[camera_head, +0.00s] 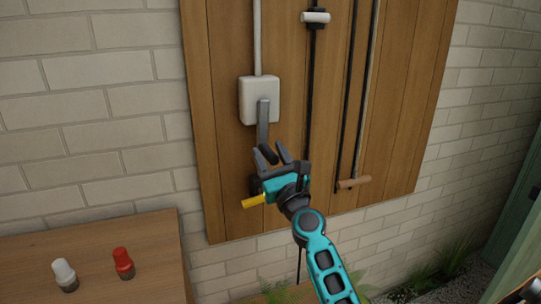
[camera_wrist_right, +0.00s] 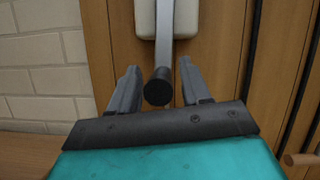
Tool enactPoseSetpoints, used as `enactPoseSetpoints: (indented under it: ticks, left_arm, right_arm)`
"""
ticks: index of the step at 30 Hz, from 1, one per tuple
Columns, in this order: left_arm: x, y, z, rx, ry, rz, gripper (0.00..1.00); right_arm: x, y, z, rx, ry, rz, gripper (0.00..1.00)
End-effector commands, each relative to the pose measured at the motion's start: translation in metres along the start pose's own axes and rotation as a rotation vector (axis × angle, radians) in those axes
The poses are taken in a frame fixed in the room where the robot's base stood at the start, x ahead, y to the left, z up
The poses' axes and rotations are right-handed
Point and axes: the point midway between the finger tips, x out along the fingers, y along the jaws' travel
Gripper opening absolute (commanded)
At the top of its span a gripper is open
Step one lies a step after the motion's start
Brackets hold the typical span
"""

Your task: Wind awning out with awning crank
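The awning crank is a white box (camera_head: 260,100) on a wooden panel, with a grey crank arm (camera_head: 263,125) hanging down from it. The crank arm ends in a dark round knob, which shows end-on in the right wrist view (camera_wrist_right: 158,88). My right gripper (camera_head: 274,155) is at the lower end of the crank arm. In the right wrist view its two fingers (camera_wrist_right: 160,90) stand apart on either side of the knob, with a gap visible at each side. My left gripper is not in view. The awning itself is not in view.
Dark rods hang on the panel (camera_head: 400,120) to the right, one with a white grip (camera_head: 316,17) and one with a wooden handle (camera_head: 353,182). A wooden table (camera_head: 100,240) at lower left bears a white bottle (camera_head: 64,275) and a red bottle (camera_head: 123,263). Plants grow below.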

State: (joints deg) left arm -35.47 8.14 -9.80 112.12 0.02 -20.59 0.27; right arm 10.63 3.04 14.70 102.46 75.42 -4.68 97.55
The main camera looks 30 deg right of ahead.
Motion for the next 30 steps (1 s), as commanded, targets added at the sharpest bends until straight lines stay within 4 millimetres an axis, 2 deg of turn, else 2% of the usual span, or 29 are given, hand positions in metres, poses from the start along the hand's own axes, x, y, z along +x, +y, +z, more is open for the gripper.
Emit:
enactPoseSetpoints:
  ticks: [2, 14, 30]
  left_arm:
    - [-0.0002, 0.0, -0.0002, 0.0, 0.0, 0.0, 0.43]
    - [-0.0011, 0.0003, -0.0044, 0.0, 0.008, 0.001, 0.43]
    - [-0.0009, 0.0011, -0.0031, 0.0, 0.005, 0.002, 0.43]
  right_arm:
    - [-0.0002, 0.0, 0.0, 0.0, 0.0, 0.0, 0.39]
    - [-0.0004, 0.0, 0.0, 0.0, 0.0, 0.0, 0.01]
    - [0.0003, -0.0031, -0.0009, 0.008, 0.0, -0.003, 0.0]
